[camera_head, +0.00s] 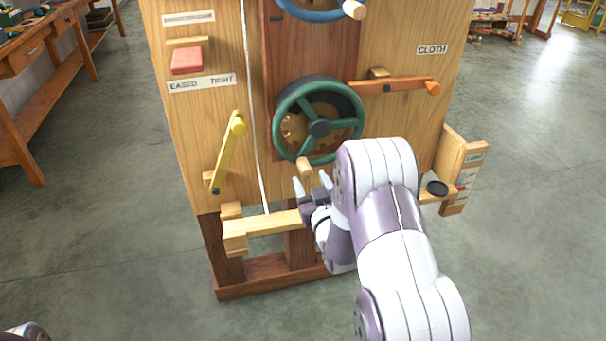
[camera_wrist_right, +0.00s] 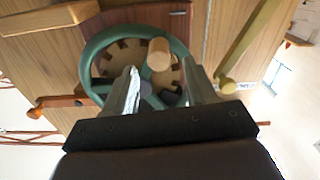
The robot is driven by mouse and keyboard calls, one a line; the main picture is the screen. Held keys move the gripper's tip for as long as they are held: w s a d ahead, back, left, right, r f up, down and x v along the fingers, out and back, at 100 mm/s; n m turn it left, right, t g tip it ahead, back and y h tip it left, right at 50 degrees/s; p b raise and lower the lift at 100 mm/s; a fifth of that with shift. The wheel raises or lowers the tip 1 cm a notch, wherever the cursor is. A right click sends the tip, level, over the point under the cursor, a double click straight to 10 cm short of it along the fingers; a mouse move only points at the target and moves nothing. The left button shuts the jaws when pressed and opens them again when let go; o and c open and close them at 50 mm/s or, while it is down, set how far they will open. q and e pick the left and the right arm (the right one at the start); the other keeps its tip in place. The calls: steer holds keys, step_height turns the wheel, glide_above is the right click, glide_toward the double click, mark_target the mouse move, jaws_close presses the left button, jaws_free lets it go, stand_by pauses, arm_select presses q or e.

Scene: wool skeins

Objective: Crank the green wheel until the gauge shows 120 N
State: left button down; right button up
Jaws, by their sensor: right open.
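The green wheel (camera_head: 319,118) is upright on the front of a wooden panel, with a wooden crank knob (camera_head: 304,168) at its lower rim. My right gripper (camera_head: 312,183) is open just below and in front of the knob. In the right wrist view the green wheel (camera_wrist_right: 99,48) fills the middle, and its knob (camera_wrist_right: 158,54) shows between and beyond the fingertips of my right gripper (camera_wrist_right: 163,82), with no grip on it. I cannot make out a gauge reading. A sliver of my left arm shows at the lower left corner; its gripper is out of frame.
A yellow lever (camera_head: 225,155) stands left of the wheel, and an orange-knobbed lever (camera_head: 395,86) lies to its right. A blue wheel (camera_head: 312,10) is above. A white cord (camera_head: 251,100) runs down to a wooden beam (camera_head: 265,223). Open floor surrounds the stand.

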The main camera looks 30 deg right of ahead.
mark_target(307, 174)
steer(key=x, duration=0.5)
steer(key=shift+w, duration=0.1)
steer(key=shift+c, duration=0.3)
jaws_close()
